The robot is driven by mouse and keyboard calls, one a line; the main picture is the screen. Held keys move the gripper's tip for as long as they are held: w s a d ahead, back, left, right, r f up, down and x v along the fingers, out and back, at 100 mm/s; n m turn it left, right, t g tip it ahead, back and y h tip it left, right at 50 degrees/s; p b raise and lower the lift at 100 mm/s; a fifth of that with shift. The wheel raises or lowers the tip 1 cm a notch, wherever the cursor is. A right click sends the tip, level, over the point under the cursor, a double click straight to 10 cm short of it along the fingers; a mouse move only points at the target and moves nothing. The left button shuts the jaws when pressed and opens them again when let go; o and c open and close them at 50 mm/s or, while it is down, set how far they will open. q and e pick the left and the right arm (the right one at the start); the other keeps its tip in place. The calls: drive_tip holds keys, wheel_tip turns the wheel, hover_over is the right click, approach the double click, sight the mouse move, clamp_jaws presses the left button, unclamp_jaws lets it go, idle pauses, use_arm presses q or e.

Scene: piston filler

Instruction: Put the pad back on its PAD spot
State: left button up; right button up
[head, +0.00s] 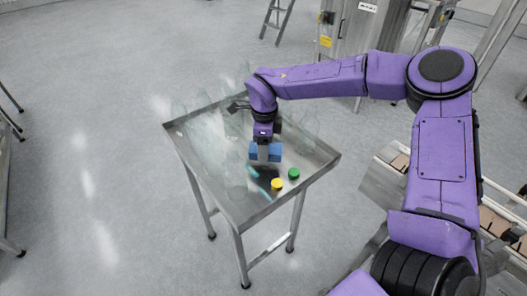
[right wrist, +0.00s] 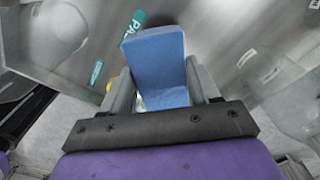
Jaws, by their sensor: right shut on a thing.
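The blue pad (head: 275,152) is between the fingers of my right gripper (head: 264,154), over the front half of the steel table (head: 227,212). In the right wrist view the pad (right wrist: 158,62) sits between both fingers of the right gripper (right wrist: 162,92), which is shut on it. A dark shadow lies below, so the pad looks raised. A teal label (right wrist: 133,27) starting with "PA" shows beyond the pad, partly hidden by it. Teal marks (head: 253,172) also show on the table in the head view. My left gripper is not in view.
A yellow cap (head: 277,184) and a green cap (head: 293,173) stand close to the right of the teal marks. Clear, see-through bottles (head: 235,172) stand on the table's left and back. A conveyor (head: 497,222) is at the right.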

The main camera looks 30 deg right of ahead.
drive_tip(key=f, duration=0.3)
drive_tip(key=shift+w+d+f, duration=0.1)
drive_tip(key=shift+w+f, duration=0.2)
drive_tip(key=shift+f, duration=0.1)
drive_tip(key=shift+s, duration=0.1)
drive_tip(key=shift+f, duration=0.1)
drive_tip(key=o, duration=0.9)
drive_tip(key=shift+o, duration=0.2)
wheel_tip(320, 180, up, 12)
drive_tip(key=shift+r, duration=0.2)
